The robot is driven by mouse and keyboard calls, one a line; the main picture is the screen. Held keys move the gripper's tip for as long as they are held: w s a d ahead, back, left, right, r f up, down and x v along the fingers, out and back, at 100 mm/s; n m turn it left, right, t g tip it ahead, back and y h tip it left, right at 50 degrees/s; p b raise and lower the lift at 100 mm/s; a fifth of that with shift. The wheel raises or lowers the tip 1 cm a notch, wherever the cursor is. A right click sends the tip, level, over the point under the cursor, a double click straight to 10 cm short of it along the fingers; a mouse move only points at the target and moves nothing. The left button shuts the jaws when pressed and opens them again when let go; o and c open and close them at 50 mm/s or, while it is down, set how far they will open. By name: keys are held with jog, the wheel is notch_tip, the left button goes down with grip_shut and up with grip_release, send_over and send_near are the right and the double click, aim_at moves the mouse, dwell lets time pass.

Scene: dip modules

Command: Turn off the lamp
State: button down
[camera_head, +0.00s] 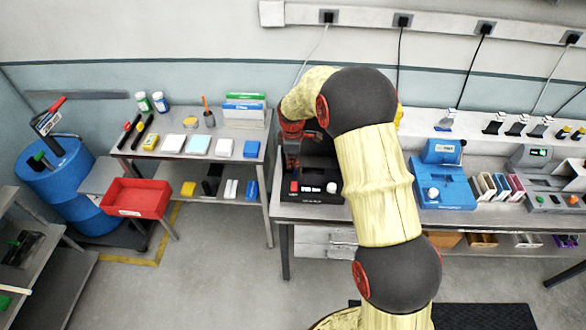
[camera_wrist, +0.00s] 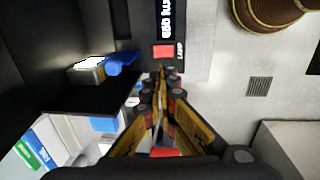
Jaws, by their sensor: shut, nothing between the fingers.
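A black instrument (camera_head: 318,168) stands at the left end of the right workbench, partly hidden behind my arm. On its front are a red button (camera_head: 294,186), a small display and a white knob (camera_head: 332,187). In the wrist view the red button (camera_wrist: 163,51) has a "LAMP" label beside it. My gripper (camera_head: 293,172) points down just above the button, and in the wrist view its closed fingertips (camera_wrist: 164,70) are just below the button. I cannot tell whether they touch it. The fingers are empty.
A bright white patch (camera_wrist: 90,62) with a blue part shows on the instrument. A blue device (camera_head: 442,190) and slide racks stand to the right on the bench. The left table (camera_head: 230,140) holds bottles, boxes and tools. A red bin (camera_head: 135,198) stands before it.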

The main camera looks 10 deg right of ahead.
aim_at(293, 187)
jog(key=f, duration=0.4)
jog(key=w+f, duration=0.1)
jog(key=f, duration=0.7)
jog(key=shift+w+d+f+p, duration=0.2)
jog(key=shift+d+p, duration=0.05)
jog(key=shift+p, duration=0.1)
jog(key=shift+f, duration=0.1)
jog(key=shift+w+f+b, duration=0.15)
jog(key=shift+f+b, duration=0.2)
jog(key=shift+b, duration=0.25)
jog(key=shift+r, duration=0.1)
jog(key=shift+s+a, duration=0.2)
jog(key=shift+s, duration=0.65)
